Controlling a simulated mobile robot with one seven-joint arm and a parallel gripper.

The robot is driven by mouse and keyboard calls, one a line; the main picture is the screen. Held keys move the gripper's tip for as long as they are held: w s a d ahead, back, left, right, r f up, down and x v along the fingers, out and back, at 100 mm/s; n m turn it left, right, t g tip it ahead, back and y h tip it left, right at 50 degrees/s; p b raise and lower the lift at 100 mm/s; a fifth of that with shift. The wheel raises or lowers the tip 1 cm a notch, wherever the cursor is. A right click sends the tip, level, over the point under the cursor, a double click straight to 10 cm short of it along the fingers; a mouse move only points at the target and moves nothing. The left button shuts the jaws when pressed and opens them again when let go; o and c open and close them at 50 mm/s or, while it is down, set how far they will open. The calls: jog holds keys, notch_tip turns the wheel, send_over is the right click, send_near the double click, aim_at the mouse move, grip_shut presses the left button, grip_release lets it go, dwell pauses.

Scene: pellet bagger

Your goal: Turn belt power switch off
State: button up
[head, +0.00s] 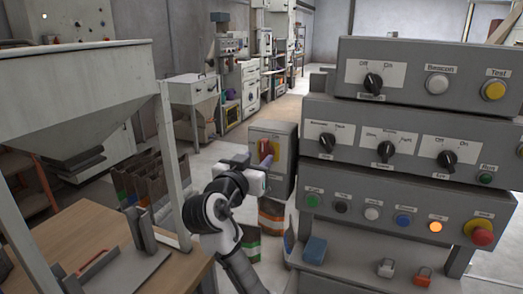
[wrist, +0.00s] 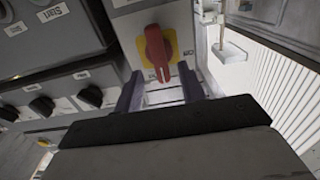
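A red rotary handle on a yellow plate (head: 266,149) is on the front of a grey box (head: 284,172) in the middle of the head view. I take it to be the belt power switch, though no belt label is readable. In the wrist view the red handle (wrist: 157,52) points roughly along the fingers, tilted slightly, with small blurred labels beside the plate. My gripper (head: 258,165) is close in front of the box. In the wrist view its two purple fingers (wrist: 161,88) are apart, with the handle just beyond the gap; contact is not visible.
A stacked control panel (head: 390,151) with black knobs and coloured buttons stands at right, close to the grey box. A lit orange lamp (head: 436,226) and a red stop button (head: 480,232) are on it. A wooden table (head: 85,235) and metal hopper (head: 70,95) are at left.

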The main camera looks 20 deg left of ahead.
aim_at(263, 154)
jog(key=shift+w+p, duration=0.3)
jog(key=shift+w, duration=1.6)
jog(key=c, duration=0.6)
